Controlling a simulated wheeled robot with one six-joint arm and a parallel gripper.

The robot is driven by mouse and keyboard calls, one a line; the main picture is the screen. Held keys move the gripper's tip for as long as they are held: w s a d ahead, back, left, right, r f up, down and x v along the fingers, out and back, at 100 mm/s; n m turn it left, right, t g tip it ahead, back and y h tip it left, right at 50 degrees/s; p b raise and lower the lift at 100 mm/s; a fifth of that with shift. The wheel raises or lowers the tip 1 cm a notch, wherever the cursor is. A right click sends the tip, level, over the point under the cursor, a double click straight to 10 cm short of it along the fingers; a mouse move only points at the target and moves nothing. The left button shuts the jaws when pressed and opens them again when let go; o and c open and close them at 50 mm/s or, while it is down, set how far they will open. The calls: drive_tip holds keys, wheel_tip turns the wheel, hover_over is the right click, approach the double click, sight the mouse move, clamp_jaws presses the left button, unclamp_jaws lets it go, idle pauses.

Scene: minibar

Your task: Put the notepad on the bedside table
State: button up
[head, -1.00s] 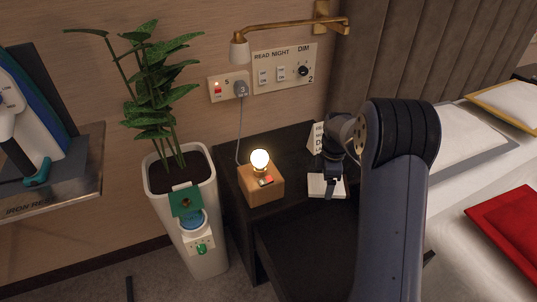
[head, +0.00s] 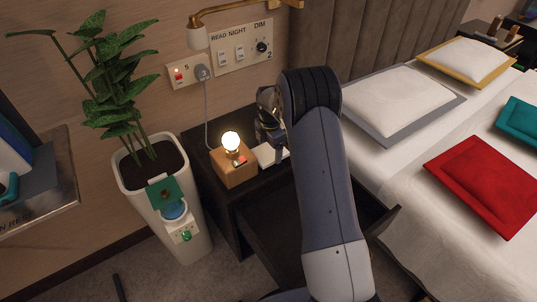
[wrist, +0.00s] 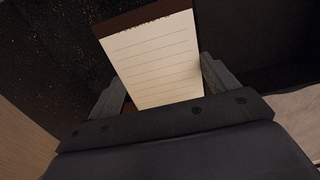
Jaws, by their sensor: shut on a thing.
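The notepad (head: 266,156) is a white lined pad with a dark brown binding strip, seen clearly in the wrist view (wrist: 155,62). My gripper (wrist: 162,72) is shut on it, with one finger at each side edge. In the head view my gripper (head: 277,150) is over the dark bedside table (head: 243,118), just right of the wooden lamp block. I cannot tell whether the pad touches the tabletop. My arm hides the right part of the table and part of the pad.
A lit bulb on a wooden block (head: 235,172) stands close left of the notepad. An open dark drawer (head: 262,222) juts out at the table's front. A white planter (head: 165,215) stands to the left; the bed with a red cushion (head: 483,185) lies right.

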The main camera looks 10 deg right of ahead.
sight(270, 151)
drive_tip(key=shift+f, duration=1.7)
drive_tip(key=shift+f+b, duration=0.15)
drive_tip(key=shift+b, duration=0.15)
drive_tip(key=o, duration=0.9)
drive_tip(key=shift+o, duration=0.2)
wheel_tip(270, 151, up, 12)
drive_tip(key=p, duration=0.1)
drive_tip(key=shift+r+p, duration=0.2)
drive_tip(key=shift+p, duration=0.15)
